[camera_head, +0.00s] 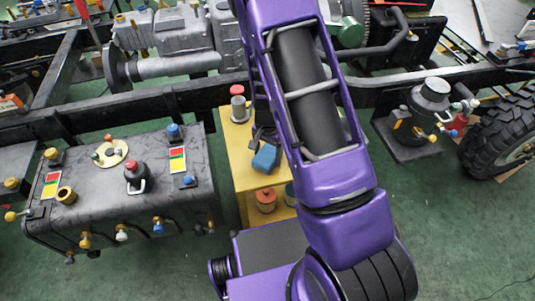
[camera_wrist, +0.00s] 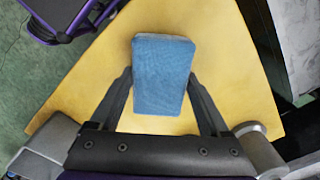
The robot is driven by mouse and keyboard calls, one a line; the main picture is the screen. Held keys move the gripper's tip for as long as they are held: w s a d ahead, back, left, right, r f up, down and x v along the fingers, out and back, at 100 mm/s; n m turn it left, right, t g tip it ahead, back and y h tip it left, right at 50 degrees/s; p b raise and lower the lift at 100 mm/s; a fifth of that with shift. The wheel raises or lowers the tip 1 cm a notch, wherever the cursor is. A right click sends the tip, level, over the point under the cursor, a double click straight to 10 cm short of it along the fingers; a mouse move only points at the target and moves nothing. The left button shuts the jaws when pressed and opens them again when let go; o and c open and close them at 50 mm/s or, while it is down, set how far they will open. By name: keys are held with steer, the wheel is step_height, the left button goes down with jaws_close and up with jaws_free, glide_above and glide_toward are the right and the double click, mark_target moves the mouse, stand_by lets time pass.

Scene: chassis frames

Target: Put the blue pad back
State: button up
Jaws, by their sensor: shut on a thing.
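The blue pad (camera_head: 266,158) is over the yellow shelf stand (camera_head: 243,140) in the head view. In the wrist view the blue pad (camera_wrist: 162,75) lies between the two dark fingers of my gripper (camera_wrist: 160,90), with the yellow top (camera_wrist: 225,50) behind it. My gripper (camera_head: 262,140) is shut on the pad and partly hidden by my purple arm in the head view. I cannot tell whether the pad touches the yellow top.
A grey container with a red cap (camera_head: 238,105) stands at the back of the yellow top. A red-orange can (camera_head: 266,200) is on the lower shelf. A dark tank (camera_head: 110,195) with valves stands to the left. A black chassis rail (camera_head: 190,97) runs behind. Green floor is open at right.

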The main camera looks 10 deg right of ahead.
mark_target(267, 153)
steer(key=o, duration=1.2)
steer(key=shift+f, duration=0.1)
steer(key=shift+c, duration=0.2)
step_height(267, 153, up, 12)
steer(key=p, duration=0.1)
steer(key=shift+r+p, duration=0.2)
steer(key=shift+p, duration=0.15)
